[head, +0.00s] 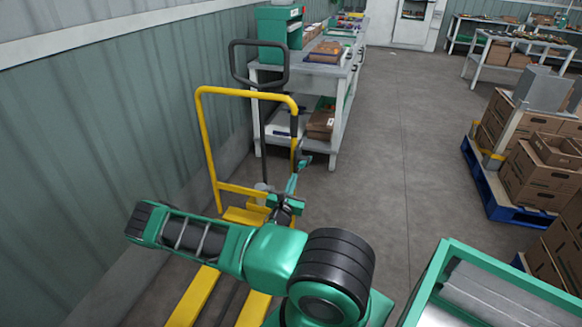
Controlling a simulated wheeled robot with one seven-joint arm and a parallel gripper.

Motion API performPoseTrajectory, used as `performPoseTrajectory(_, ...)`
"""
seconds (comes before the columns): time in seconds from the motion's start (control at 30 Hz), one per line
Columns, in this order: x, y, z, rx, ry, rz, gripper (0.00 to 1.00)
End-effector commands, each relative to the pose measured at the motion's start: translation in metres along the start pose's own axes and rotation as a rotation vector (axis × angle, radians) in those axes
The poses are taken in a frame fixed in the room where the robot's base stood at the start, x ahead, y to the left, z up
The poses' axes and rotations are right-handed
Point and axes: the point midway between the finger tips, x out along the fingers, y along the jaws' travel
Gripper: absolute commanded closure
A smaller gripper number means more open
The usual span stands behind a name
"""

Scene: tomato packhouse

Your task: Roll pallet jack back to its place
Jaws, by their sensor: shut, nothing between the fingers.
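The pallet jack (204,140) stands by the left wall, with a yellow upright frame and two yellow forks toward me. Its black loop handle (233,65) rises above the frame on a dark upright shaft. My green and black arm crosses over the forks and hides part of them. My gripper (304,161) seems to be the small dark and green end at the right side of the yellow frame. It is shut and empty. I cannot tell whether it touches the frame.
A grey workbench (334,120) with a green box (277,45) stands just behind the jack. A blue pallet (487,185) with cardboard boxes is at the right. A green-rimmed bin (420,284) is at the lower right. The floor (400,150) between is clear.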

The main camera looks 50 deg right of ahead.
Motion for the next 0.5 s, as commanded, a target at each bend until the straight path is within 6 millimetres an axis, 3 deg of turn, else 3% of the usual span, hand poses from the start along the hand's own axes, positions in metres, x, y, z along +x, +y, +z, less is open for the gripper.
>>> performPoseTrajectory(0.2, -0.005, 0.01, -0.027, -0.138, 0.038, 0.108, 1.0)
performPoseTrajectory(0.37, -0.001, 0.011, -0.031, -0.159, 0.045, 0.124, 1.0)
performPoseTrajectory(0.5, 0.016, 0.013, -0.031, -0.155, 0.043, 0.123, 1.0)
